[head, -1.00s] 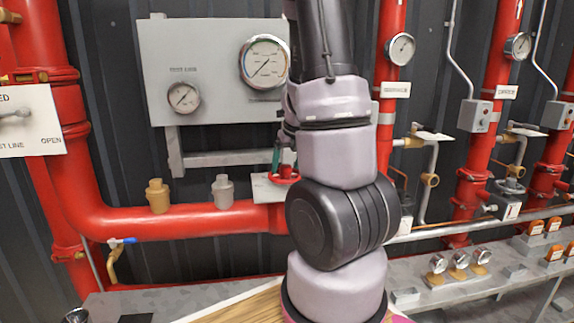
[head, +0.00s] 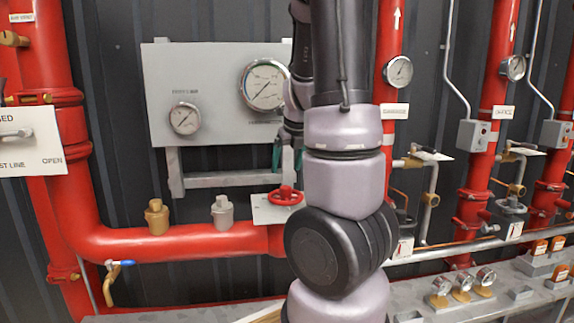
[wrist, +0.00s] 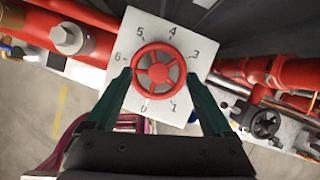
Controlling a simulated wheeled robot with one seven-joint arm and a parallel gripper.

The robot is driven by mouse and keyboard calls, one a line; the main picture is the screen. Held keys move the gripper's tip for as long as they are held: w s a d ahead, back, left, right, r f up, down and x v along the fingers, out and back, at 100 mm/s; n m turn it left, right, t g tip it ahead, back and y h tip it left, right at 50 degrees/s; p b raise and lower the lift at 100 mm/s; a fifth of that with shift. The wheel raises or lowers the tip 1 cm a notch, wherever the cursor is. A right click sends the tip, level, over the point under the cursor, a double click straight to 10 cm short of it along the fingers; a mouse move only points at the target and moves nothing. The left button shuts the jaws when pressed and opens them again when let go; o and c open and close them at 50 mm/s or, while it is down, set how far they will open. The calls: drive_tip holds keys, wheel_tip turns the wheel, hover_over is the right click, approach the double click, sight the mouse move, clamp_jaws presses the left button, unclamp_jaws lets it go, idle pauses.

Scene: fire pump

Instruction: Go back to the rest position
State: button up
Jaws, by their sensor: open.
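My gripper (wrist: 158,95) is open in the wrist view, its two green fingers apart. A red handwheel (wrist: 158,72) on a white plate (wrist: 135,28) with printed numbers shows beyond and between the fingertips. I cannot tell from the wrist view how far the fingers are from the wheel. My gripper (head: 288,157) is mostly hidden behind the arm there, with green finger parts showing above the wheel.
A grey panel with two gauges (head: 264,85) hangs behind my arm. Red pipes (head: 190,243) run at left and right. A grey bench (head: 500,292) with small gauges (head: 462,283) stands at lower right. A blue-handled tap (head: 120,264) sits at lower left.

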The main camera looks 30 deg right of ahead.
idle(0.4)
drive_tip(key=s+a+r+n+t+y, duration=0.1)
drive_tip(key=s+a+r+n, duration=0.6)
drive_tip(key=n, duration=0.9)
drive_tip(key=s+a+r+n+t+y, duration=0.1)
drive_tip(key=s+a+r+n, duration=0.7)
drive_tip(key=a+n, duration=0.4)
drive_tip(key=shift+s+a+r+n+t, duration=0.35)
drive_tip(key=shift+s+n, duration=0.55)
drive_tip(key=shift+n, duration=1.7)
drive_tip(key=shift+f, duration=0.1)
